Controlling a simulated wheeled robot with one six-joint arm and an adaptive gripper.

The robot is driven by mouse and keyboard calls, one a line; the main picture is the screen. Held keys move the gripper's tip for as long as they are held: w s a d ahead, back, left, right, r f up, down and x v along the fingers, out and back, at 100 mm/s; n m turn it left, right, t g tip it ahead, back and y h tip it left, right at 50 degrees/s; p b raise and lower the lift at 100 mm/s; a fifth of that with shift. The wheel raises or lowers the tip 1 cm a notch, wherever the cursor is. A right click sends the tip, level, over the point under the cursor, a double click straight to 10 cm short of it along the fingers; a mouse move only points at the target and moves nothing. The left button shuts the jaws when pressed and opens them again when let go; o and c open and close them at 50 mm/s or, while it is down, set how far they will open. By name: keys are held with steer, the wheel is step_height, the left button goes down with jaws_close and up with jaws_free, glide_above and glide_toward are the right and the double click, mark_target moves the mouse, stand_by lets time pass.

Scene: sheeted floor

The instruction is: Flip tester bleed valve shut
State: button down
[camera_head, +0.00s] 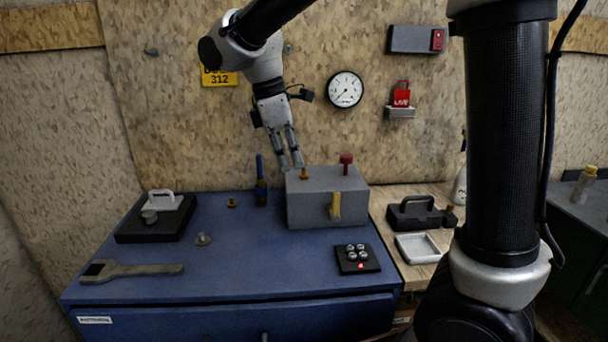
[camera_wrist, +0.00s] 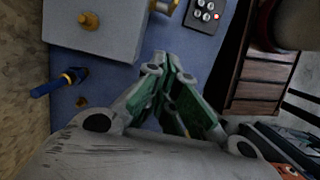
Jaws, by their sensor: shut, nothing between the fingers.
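A grey box (camera_head: 305,208) stands at the back of the blue bench, with a yellow lever (camera_head: 335,206) upright on its front face. A brass knob (camera_head: 304,174) and a red knob (camera_head: 346,160) are on its top. Left of the box is a brass fitting (camera_head: 262,194) with an upright blue handle (camera_head: 259,167); the handle also shows in the wrist view (camera_wrist: 49,87). Which one is the bleed valve is not labelled. My gripper (camera_head: 291,166) points down, shut and empty, near the box's back left top. In the wrist view its fingers (camera_wrist: 165,64) meet beside the box.
A black pad with buttons and a red light (camera_head: 358,259) lies in front of the box. A wrench (camera_head: 132,270), a black block with a white handle (camera_head: 156,216) and small fittings lie left. A white tray (camera_head: 418,248) is at right. The bench's front middle is clear.

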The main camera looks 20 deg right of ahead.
mark_target(335, 204)
steer(key=s+d+f, duration=0.1)
steer(key=d+f, duration=0.5)
steer(key=f, duration=0.2)
steer(key=shift+s+f, duration=0.15)
steer(key=shift+f, duration=0.2)
steer(key=shift+d+r, duration=0.1)
steer(key=shift+d, duration=0.1)
